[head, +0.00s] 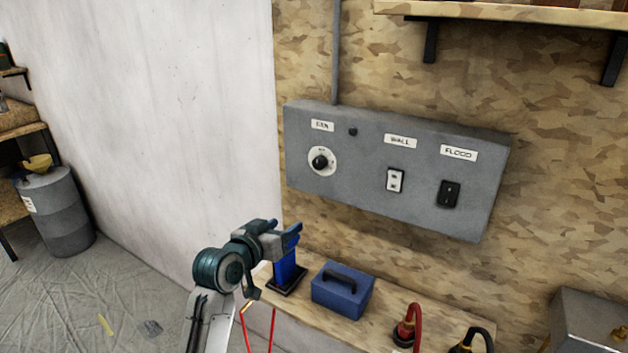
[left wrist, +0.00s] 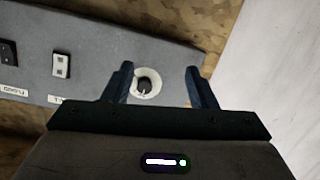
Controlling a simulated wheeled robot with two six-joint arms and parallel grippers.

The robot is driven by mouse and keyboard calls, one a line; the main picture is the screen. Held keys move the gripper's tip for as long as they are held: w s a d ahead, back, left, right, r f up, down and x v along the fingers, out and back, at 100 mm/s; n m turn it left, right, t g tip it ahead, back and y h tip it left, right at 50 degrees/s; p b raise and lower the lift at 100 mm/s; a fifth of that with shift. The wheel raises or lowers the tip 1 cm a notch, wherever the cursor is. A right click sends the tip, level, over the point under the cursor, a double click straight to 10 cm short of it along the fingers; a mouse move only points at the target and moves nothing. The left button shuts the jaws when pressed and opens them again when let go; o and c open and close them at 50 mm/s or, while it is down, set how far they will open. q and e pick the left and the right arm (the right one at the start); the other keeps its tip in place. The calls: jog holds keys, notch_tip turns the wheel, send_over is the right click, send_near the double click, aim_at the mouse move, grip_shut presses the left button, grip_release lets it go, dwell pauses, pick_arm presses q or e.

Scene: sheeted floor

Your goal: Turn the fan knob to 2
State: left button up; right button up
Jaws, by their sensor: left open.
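The fan knob (head: 320,162) is a black knob on a round white dial, at the left of a grey wall panel (head: 360,205) under a "FAN" label (head: 322,126). The dial's numbers are too small to read. My left gripper (head: 294,232) is below and in front of the panel, apart from the knob. It is open and empty. In the left wrist view the knob (left wrist: 145,87) shows between the fingertips (left wrist: 158,76), closer to the left finger, with the panel upside down. My right gripper is not in view.
The panel also carries a "WALL" switch (head: 395,181) and a black "FLOOD" switch (head: 449,194). Below is a wooden bench (head: 385,300) with a blue box (head: 342,290) and red and black clamps. A shelf (head: 520,14) juts out above. Air before the panel is clear.

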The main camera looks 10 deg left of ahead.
pick_arm(q)
jog(key=t+h, duration=0.1)
jog(key=t, duration=0.1)
send_near(317, 165)
jog(key=s, duration=0.2)
jog(key=p+x, duration=0.1)
jog(key=x, duration=0.2)
jog(key=p+x, duration=0.1)
jog(key=x, duration=0.2)
jog(key=p+x, duration=0.1)
jog(key=x, duration=0.2)
jog(key=shift+w+a+r, duration=0.1)
jog(key=shift+a+r, duration=0.05)
jog(key=shift+a, duration=0.15)
jog(key=shift+w+d+p, duration=0.2)
jog(key=shift+w+p, duration=0.15)
jog(key=shift+w, duration=0.25)
jog(key=shift+c, duration=0.4)
